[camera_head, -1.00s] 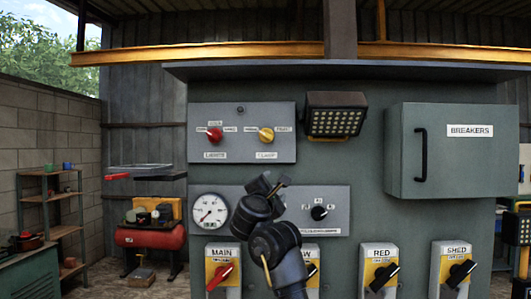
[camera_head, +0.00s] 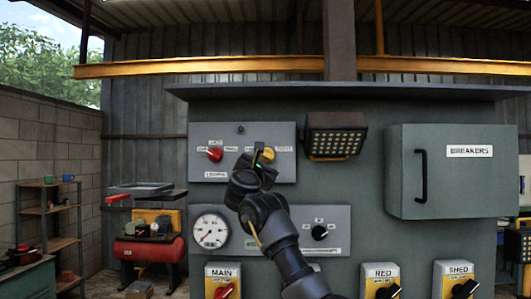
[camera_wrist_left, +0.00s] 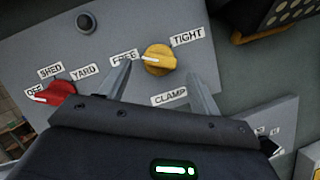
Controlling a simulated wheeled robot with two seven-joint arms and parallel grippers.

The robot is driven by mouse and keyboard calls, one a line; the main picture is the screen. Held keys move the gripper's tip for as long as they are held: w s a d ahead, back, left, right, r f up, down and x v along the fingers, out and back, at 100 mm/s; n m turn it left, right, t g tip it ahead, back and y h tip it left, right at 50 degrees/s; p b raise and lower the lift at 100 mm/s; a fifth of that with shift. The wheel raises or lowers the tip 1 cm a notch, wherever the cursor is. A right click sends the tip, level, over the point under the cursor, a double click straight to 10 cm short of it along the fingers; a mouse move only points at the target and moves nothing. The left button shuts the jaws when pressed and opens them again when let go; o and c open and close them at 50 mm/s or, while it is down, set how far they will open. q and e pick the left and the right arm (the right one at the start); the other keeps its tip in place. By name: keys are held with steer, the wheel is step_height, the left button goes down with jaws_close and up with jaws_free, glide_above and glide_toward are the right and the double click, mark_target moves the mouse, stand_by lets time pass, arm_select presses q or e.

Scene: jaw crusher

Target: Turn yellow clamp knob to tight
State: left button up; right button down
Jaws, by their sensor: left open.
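The yellow clamp knob (camera_head: 268,153) is on the upper grey panel (camera_head: 225,135), partly hidden by my left gripper in the head view. In the left wrist view the yellow knob (camera_wrist_left: 160,58) shows clearly between the labels FREE and TIGHT, with CLAMP below it. Its white mark points left, toward FREE. My left gripper (camera_head: 261,158) is open in front of the panel. In the wrist view its two fingers are apart, one on each side of and just below the knob. I cannot tell whether they touch it. My right gripper is not in view.
A red knob (camera_head: 215,154) is left on the same panel. A lamp (camera_head: 336,136) juts out to the right, beside the breakers box (camera_head: 453,172). Below are a gauge (camera_head: 210,232), a black knob (camera_head: 319,232) and several switches along the bottom.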

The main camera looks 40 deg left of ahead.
mark_target(266, 156)
arm_select(q)
steer(key=shift+p+x, duration=0.8)
steer(key=shift+x, duration=1.15)
steer(key=c, duration=1)
